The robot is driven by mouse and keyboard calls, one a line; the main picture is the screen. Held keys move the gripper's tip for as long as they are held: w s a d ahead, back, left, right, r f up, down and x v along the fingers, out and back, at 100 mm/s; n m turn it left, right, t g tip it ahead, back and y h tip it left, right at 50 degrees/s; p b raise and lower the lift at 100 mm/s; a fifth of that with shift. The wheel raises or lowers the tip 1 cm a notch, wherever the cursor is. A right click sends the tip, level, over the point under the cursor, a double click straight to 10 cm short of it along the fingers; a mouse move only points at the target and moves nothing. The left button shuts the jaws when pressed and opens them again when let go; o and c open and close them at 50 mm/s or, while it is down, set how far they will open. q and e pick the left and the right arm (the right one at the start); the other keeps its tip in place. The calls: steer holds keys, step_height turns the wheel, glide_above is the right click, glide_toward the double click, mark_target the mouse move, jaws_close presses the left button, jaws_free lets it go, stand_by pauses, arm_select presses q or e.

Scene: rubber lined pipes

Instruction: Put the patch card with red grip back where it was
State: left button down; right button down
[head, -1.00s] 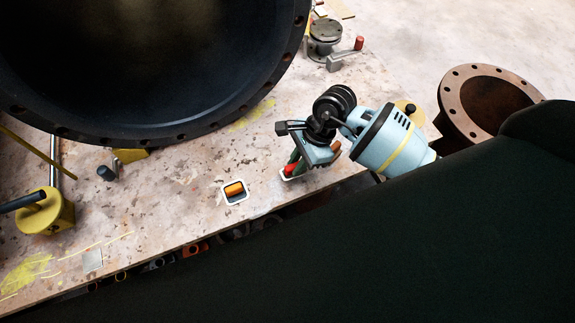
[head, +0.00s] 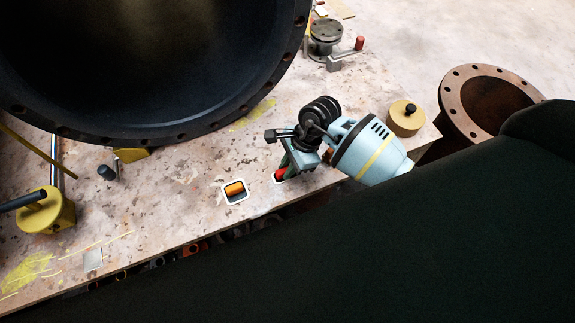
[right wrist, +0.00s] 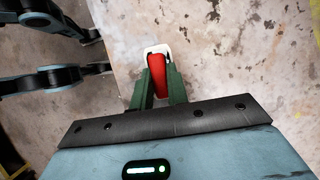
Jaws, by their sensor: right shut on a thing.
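The patch card with red grip (head: 280,175) is at the front edge area of the table, just right of a card with an orange grip (head: 235,188). My right gripper (head: 287,170) is shut on the red grip, its green fingers on either side of it. In the right wrist view the red grip (right wrist: 157,73) stands between the two fingers (right wrist: 158,82), and the pale card (right wrist: 157,49) shows beyond them. The gripper hides part of the card in the head view, and I cannot tell whether the card touches the table. My left gripper is not in view.
A large dark flanged pipe (head: 150,60) fills the back left of the table (head: 190,200). A yellow pot (head: 45,212), a yellow block with a black knob (head: 405,118) and a grey fixture (head: 326,38) stand around. A rusty flange (head: 455,90) is beyond the right edge.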

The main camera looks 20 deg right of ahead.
steer(key=shift+f, duration=0.15)
steer(key=c, duration=1.4)
jaws_free()
steer(key=shift+o, duration=0.2)
steer(key=shift+r, duration=0.25)
steer(key=v, duration=1.1)
steer(key=shift+d+r+p, duration=0.15)
steer(key=shift+r+p, duration=0.2)
steer(key=shift+r, duration=0.05)
